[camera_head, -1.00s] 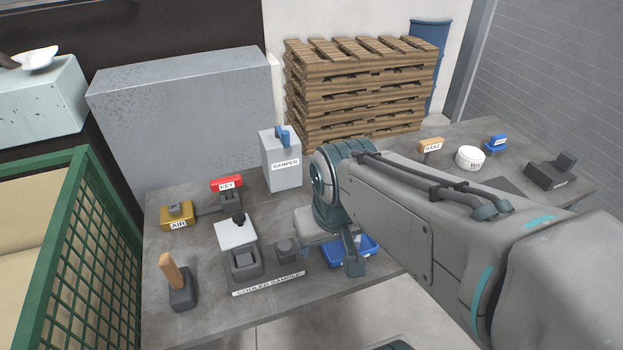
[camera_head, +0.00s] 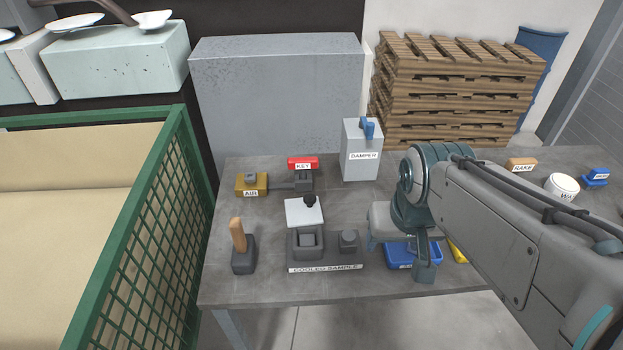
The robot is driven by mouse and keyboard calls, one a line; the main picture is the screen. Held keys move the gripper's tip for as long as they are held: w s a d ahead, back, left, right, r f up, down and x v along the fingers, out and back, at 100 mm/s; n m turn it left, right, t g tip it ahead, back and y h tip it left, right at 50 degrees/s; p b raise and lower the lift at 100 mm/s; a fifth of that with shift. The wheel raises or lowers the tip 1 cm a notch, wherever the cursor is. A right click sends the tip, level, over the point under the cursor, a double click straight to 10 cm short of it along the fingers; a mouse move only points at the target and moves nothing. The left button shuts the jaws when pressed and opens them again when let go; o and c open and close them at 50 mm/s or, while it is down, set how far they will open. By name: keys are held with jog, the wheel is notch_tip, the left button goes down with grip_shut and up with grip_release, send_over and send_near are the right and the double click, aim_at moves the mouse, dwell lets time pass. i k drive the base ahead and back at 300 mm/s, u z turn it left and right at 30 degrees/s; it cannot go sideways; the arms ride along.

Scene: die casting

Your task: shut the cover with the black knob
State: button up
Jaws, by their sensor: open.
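The cover is a light square plate (camera_head: 303,214) with a black knob (camera_head: 309,201) at its far edge. It stands open behind the dark box (camera_head: 306,243) of the unit labelled COOLED SAMPLE, and the box's opening is uncovered. My gripper (camera_head: 400,257) is to the right of the unit, above or near the blue tray, apart from the cover. It is open and I see nothing held in it. My arm comes in from the right and hides part of the gripper and tray.
A dark block with a wooden handle (camera_head: 240,247) stands left of the unit. Behind are the AIR block (camera_head: 252,184), the red KEY part (camera_head: 302,163) and the DAMPER box (camera_head: 361,160). The blue tray (camera_head: 413,256) is right. A green mesh crate (camera_head: 160,230) borders the table's left.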

aim_at(305, 212)
jog(key=u, duration=0.3)
jog(key=i, duration=0.15)
jog(key=u, duration=0.35)
